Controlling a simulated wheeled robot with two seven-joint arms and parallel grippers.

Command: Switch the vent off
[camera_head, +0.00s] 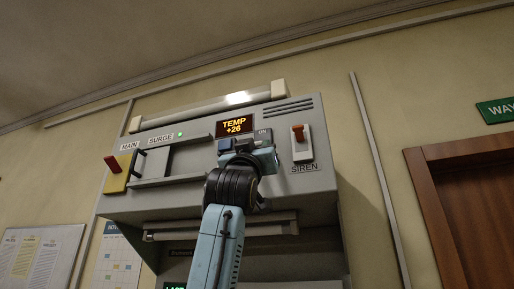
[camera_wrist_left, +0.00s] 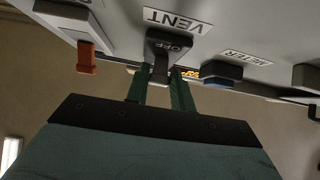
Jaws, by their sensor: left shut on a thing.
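The vent switch shows in the left wrist view as a dark plate (camera_wrist_left: 172,44) marked OFF beside the upside-down VENT label (camera_wrist_left: 178,20). Its grey lever (camera_wrist_left: 160,70) juts out on the side away from the OFF mark. My left gripper (camera_wrist_left: 160,88) has its two green fingers on either side of the lever and is shut on it. In the head view my left gripper (camera_head: 250,158) is against the console (camera_head: 185,203) and hides the lever; only the ON end (camera_head: 263,133) of the switch shows. My right gripper is not in view.
Right of the vent is the siren switch (camera_head: 301,143) with an orange lever (camera_head: 298,131); left is a blue meter control (camera_head: 224,145), also in the wrist view (camera_wrist_left: 222,75). Above is a TEMP +26 display (camera_head: 234,126). At far left is a red-handled MAIN switch (camera_head: 115,175).

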